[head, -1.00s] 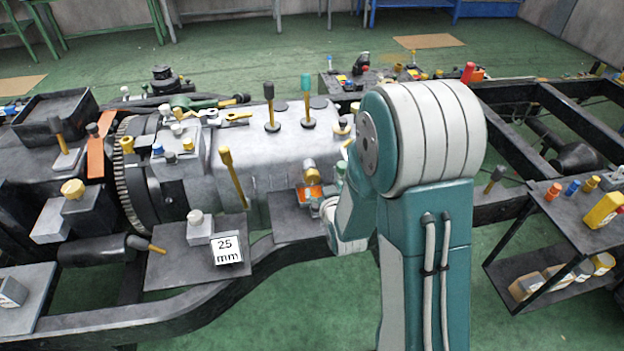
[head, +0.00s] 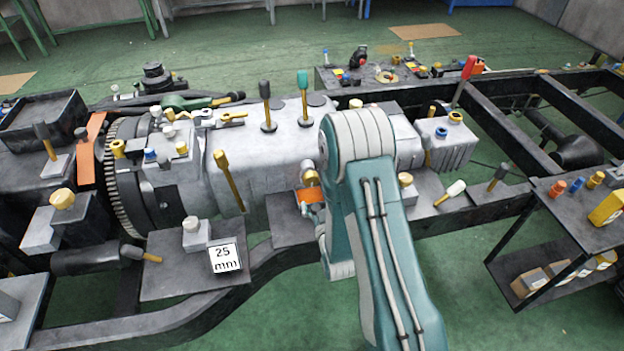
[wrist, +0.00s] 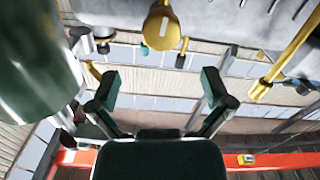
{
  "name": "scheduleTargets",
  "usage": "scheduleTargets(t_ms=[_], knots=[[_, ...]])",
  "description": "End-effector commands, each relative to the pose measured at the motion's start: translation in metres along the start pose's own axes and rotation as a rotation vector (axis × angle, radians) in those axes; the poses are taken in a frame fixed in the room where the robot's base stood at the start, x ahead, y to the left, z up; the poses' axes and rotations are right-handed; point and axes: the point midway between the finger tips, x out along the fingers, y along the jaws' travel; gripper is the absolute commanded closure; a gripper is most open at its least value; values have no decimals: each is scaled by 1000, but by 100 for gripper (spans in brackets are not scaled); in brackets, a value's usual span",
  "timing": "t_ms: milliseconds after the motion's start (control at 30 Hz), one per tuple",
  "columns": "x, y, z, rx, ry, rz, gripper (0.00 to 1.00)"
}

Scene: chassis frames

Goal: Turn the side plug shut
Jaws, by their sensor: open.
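A brass-coloured round fitting, which looks like the side plug (head: 309,176), sticks out of the side of the grey housing (head: 262,155) in the head view, just left of my arm. In the wrist view a brass cylinder with a pale round end, apparently the same plug (wrist: 162,27), shows at the top centre. My gripper (wrist: 158,88) is open and empty in the wrist view, its two dark green fingers spread wide. The plug appears beyond the fingertips, not between them.
An orange piece (head: 311,196) sits just below the plug. A yellow lever (head: 228,180) stands to its left. A white "25 mm" sign (head: 225,258) stands on the dark plate. A large dark cylinder (wrist: 35,60) fills the wrist view's upper left. Green floor is clear in front.

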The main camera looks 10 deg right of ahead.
Motion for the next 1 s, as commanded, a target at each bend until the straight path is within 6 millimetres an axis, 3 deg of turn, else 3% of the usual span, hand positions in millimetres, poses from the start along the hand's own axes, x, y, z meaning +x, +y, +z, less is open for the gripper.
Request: scheduleTargets(t_ms=[200,400,767,800,967,1000], knots=[[42,0,0,0,2,0,0],[69,0,0,0,0,0,0],[77,0,0,0,-1,0,0],[77,0,0,0,-1,0,4],[77,0,0,0,-2,-1,76],[77,0,0,0,-1,-1,82]])
